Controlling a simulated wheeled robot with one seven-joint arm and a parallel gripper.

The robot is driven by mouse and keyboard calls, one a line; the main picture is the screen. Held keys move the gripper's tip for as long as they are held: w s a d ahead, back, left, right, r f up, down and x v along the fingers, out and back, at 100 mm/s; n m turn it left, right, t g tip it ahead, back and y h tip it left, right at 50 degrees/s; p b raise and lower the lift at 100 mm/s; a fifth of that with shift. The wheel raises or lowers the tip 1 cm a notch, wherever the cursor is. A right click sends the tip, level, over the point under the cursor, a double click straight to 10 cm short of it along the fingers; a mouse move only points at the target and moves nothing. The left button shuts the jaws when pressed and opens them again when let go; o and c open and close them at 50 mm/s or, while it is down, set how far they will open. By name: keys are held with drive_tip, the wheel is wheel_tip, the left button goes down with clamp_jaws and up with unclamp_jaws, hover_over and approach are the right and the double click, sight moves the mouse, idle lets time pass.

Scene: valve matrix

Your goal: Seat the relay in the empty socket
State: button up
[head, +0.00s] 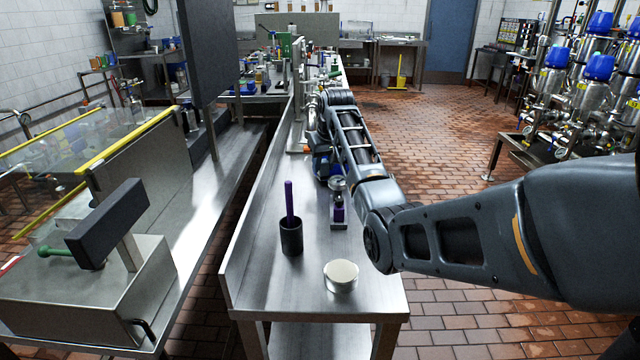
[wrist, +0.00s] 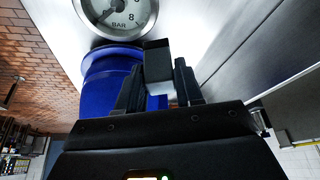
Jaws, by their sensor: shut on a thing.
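My gripper (wrist: 160,82) shows in the wrist view with its two dark fingers on either side of a small dark block, which I take to be the relay (wrist: 158,58). The block stands up between the fingers and has a paler lower face. In the head view my arm reaches forward over the steel bench, and the gripper and block cannot be made out among the fittings there. I cannot make out the empty socket in either view.
A blue cylindrical body (wrist: 105,75) and a BAR gauge (wrist: 118,14) are close beside the fingers. On the bench (head: 265,215) stand a black cup (head: 291,237) with a purple stick and a pale-topped round tin (head: 341,275). The near bench end is mostly clear.

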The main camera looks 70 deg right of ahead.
sight(325, 173)
drive_tip(key=shift+f, duration=2.55)
drive_tip(key=shift+f, duration=0.15)
drive_tip(key=o, duration=1)
